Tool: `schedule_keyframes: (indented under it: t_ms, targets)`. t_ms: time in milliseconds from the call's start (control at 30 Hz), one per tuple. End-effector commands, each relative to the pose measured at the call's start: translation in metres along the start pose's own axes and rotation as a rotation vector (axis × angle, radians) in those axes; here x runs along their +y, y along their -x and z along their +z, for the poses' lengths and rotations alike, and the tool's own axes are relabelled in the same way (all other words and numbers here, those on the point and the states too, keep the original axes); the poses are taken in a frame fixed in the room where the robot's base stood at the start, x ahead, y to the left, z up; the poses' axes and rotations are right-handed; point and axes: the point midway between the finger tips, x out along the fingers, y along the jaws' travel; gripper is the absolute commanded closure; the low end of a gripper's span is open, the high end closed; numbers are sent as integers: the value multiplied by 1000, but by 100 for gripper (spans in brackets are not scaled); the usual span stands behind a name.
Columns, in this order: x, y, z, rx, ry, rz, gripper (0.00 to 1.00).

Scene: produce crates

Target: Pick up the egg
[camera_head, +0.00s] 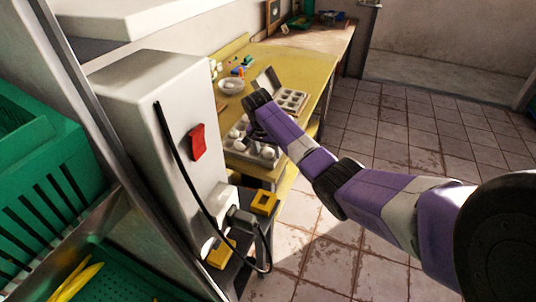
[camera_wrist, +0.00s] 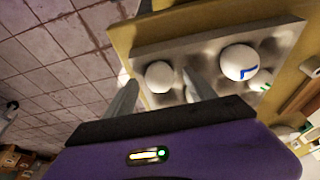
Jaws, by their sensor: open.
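White eggs sit in a grey egg tray (camera_wrist: 205,40) on the yellow table. In the wrist view, one plain egg (camera_wrist: 159,77) appears between the two fingers of my gripper (camera_wrist: 160,80), which is open. I cannot tell how far the fingertips are from it. A larger-looking egg with a blue mark (camera_wrist: 239,62) lies to the right of the right finger. An egg with a green mark (camera_wrist: 262,80) is partly hidden beside it. In the head view, my gripper (camera_head: 249,136) reaches down over the tray (camera_head: 262,162), and an egg (camera_head: 268,152) shows at its right.
An open carton (camera_head: 291,101) and a white bowl (camera_head: 231,86) stand farther back on the yellow table (camera_head: 290,68). Green crates (camera_head: 50,165) are at far left. The tiled floor at right is clear.

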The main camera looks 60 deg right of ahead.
Motion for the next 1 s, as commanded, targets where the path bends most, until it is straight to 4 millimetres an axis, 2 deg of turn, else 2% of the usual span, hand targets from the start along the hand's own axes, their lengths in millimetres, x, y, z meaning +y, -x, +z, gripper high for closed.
schedule_keyframes:
  t_ms: [200,400,767,1000]
  targets:
    - [0,0,0,1,0,0,38]
    - [0,0,0,1,0,0,75]
    - [0,2,-1,1,0,-1,76]
    - [-1,21,-7,3,1,-2,76]
